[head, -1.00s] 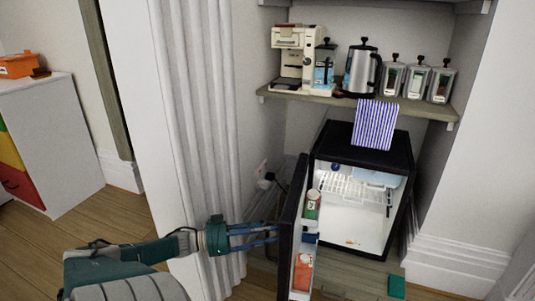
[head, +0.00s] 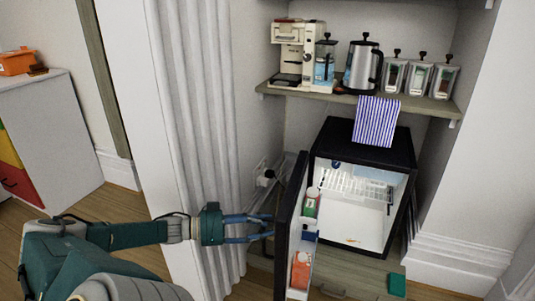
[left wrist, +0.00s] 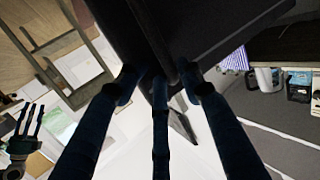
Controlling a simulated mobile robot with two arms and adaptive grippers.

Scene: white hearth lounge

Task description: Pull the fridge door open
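The small black fridge (head: 366,157) stands under the shelf with its white inside showing. Its door (head: 290,222) is swung wide open toward the left and seen nearly edge-on, with a bottle (head: 300,270) and a can (head: 310,204) in its inner racks. My left gripper (head: 271,227) is at the door's outer side, fingers pointing right at it. In the left wrist view its fingertips (left wrist: 160,78) sit around a dark bar (left wrist: 151,38) on the black door; a firm grip is not clear. My right gripper (left wrist: 29,120) shows at that view's left edge, fingers apart and empty.
The shelf (head: 350,101) above holds a coffee machine (head: 298,50), a kettle (head: 362,67) and canisters. A pale curtain (head: 199,130) and wall stand close behind my left arm. A green item (head: 397,285) lies before the fridge.

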